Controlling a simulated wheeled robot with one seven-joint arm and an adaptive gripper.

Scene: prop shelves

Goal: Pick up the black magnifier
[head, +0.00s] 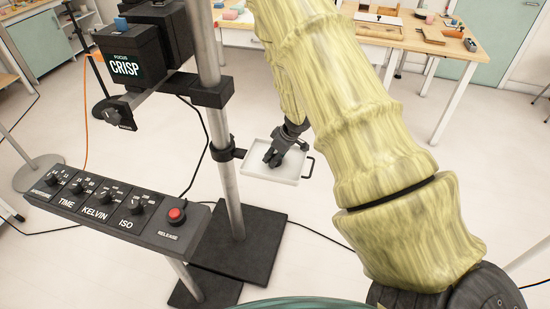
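My gripper (273,157) is small and dark in the head view, at the end of my yellow-green arm. It reaches down over a white tray (284,179) clamped to a metal pole. Its fingertips are at or just above the tray's surface; I cannot tell whether they touch it. The fingers are too small and dark to show whether they are open or shut. I cannot make out a black magnifier; one could be hidden by the gripper or blend with its dark fingers. A black loop (309,168) shows at the tray's right edge.
The metal pole (217,130) stands close left of the tray and carries a black camera unit (140,50). A control panel (120,212) with knobs and a red button (177,215) is at lower left. Wooden tables (400,32) stand behind. Cables cross the floor.

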